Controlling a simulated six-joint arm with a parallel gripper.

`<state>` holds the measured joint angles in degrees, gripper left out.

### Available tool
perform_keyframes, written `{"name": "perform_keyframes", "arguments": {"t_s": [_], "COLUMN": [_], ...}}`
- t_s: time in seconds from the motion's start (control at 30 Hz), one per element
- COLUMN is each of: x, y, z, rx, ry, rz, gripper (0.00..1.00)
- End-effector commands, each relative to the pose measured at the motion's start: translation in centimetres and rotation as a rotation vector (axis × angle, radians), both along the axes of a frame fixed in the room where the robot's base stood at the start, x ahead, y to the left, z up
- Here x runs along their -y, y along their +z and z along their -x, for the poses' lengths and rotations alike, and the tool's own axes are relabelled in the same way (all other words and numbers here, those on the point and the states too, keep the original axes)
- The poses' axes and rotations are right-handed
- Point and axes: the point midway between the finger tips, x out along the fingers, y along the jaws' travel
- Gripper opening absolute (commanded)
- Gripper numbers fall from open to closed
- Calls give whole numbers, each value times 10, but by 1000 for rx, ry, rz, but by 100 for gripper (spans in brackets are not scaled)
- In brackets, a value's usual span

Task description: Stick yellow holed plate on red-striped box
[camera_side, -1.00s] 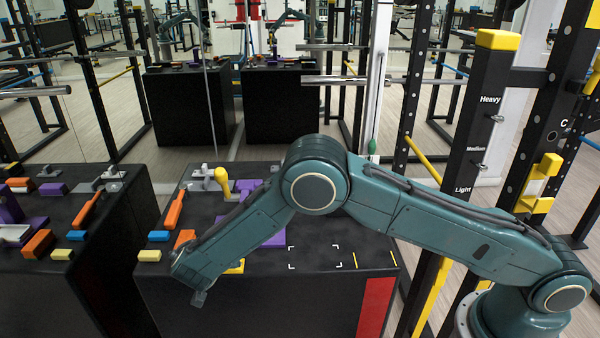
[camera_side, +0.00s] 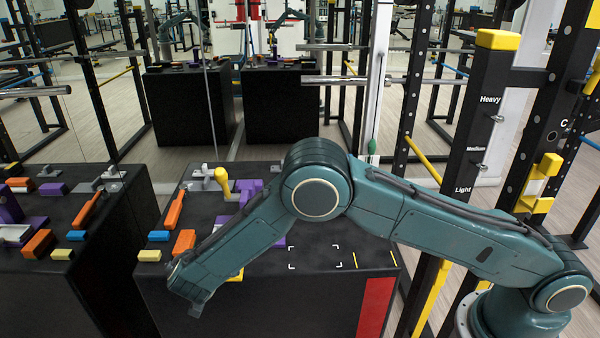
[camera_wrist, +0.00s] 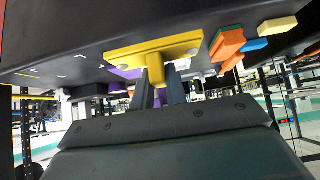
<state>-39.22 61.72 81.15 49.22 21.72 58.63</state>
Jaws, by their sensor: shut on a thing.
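The yellow plate (camera_wrist: 150,52) is in my gripper in the wrist view. My gripper (camera_wrist: 160,92) is shut on the stem. In the side view only a small yellow part of the plate (camera_side: 236,276) shows below my forearm, near the front edge of the box; my fingers are hidden there. The red-striped box (camera_side: 330,295) is a large black block with a red stripe on its front right. I cannot tell whether the plate touches it.
White corner marks (camera_side: 315,256) and two yellow lines (camera_side: 373,257) lie on the clear right part of the box top. At its left are orange blocks (camera_side: 185,241), a blue block (camera_side: 158,236), a yellow block (camera_side: 149,255) and a yellow-knobbed handle (camera_side: 223,180). Racks stand behind.

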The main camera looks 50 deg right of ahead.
Motion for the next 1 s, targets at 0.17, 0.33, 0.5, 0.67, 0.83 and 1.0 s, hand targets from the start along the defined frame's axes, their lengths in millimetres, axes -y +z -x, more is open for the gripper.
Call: {"name": "perform_keyframes", "arguments": {"t_s": [0.17,0.33,0.5,0.67,0.83,1.0], "x": [0,0,-1,-1,14,32], "y": [5,24,54,87,81,70], "z": [0,-1,-1,-1,-1,-3], "rx": [2,4,4,5,-2,-1], "ry": [-1,0,1,1,44,117], "rz": [-1,-2,-3,-4,2,3], "gripper": [0,0,0,0,0,0]}}
